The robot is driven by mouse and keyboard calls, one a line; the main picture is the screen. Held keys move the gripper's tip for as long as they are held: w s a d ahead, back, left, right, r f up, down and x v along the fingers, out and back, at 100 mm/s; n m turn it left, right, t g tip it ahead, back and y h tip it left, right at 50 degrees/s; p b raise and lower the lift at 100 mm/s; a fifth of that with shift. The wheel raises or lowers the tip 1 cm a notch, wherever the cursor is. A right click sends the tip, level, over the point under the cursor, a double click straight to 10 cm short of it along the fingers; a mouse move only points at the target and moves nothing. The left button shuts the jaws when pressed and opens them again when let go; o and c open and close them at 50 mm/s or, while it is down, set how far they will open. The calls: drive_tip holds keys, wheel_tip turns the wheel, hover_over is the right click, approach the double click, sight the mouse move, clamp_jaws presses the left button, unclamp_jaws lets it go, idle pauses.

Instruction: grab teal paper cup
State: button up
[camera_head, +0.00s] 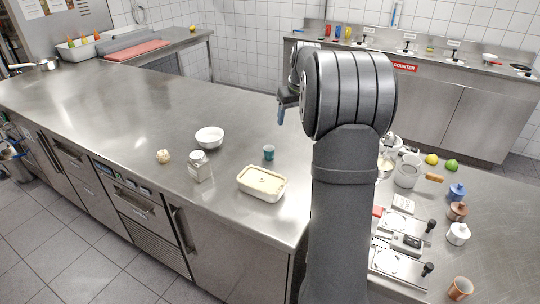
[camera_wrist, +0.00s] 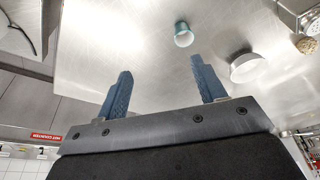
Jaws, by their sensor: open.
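The teal paper cup (camera_head: 269,152) stands on the steel counter (camera_head: 120,120), behind the rectangular tub. In the wrist view the teal cup (camera_wrist: 183,34) shows beyond my fingertips, between the lines of the two fingers and nearer the right one. My gripper (camera_wrist: 160,80) is open and empty, its two blue fingers spread wide. In the head view my gripper (camera_head: 281,108) shows only in part beside my arm, raised above the counter and apart from the cup.
A cream-filled tub (camera_head: 262,183) sits in front of the cup.

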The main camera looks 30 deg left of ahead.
drive_tip(key=s+a+f+n, duration=0.1)
drive_tip(key=s+a+f, duration=0.1)
drive_tip(key=a, duration=0.4)
hover_over(269, 154)
wheel_tip(269, 154, down, 10)
drive_tip(key=shift+w+r, duration=0.1)
drive_tip(key=shift+w, duration=0.05)
drive_tip(key=shift+w+x, duration=0.2)
drive_tip(key=shift+x, duration=2.95)
drive_tip(key=shift+d, duration=0.15)
drive_tip(key=c, duration=1.1)
